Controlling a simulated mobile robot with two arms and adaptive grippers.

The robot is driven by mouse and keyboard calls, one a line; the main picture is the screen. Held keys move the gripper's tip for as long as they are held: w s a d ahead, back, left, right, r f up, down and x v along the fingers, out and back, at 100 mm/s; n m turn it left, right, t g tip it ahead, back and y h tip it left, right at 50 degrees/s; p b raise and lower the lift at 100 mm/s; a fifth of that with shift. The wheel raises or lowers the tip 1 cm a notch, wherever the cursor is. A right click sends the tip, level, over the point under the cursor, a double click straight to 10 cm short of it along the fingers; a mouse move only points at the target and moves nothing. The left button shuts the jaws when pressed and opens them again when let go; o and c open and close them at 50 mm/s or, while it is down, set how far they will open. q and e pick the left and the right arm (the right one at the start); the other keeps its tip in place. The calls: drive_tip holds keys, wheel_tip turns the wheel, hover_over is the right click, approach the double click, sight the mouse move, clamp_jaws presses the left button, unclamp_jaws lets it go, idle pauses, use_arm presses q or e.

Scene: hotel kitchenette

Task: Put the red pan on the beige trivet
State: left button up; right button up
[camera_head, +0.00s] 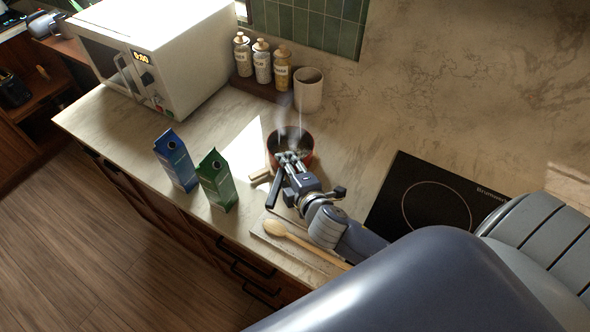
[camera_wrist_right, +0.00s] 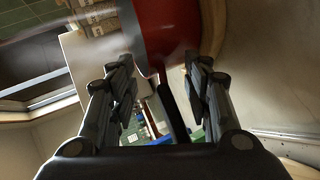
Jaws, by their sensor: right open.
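The red pan (camera_head: 306,157) stands on the counter between the green carton and the hob, with steam rising from it. In the right wrist view the pan (camera_wrist_right: 162,28) fills the top middle. Its dark handle (camera_wrist_right: 172,105) points towards me between the fingers. The beige trivet (camera_wrist_right: 213,28) shows as a pale curved edge on the counter side of the pan; the pan appears to sit over it. A beige piece (camera_head: 261,177) shows beside the pan. My right gripper (camera_head: 288,158) is open at the pan's near side, fingers apart around the handle. My left gripper is out of view.
A blue carton (camera_head: 176,162) and a green carton (camera_head: 217,182) stand left of the pan. A wooden spoon (camera_head: 276,229) lies on a board in front. Behind are several jars (camera_head: 262,62) and a beige cup (camera_head: 308,92). The black hob (camera_head: 432,200) is right.

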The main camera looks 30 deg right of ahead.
drive_tip(key=b+v, duration=0.2)
drive_tip(key=v, duration=0.9)
drive_tip(key=shift+s, duration=0.25)
drive_tip(key=shift+r, duration=0.1)
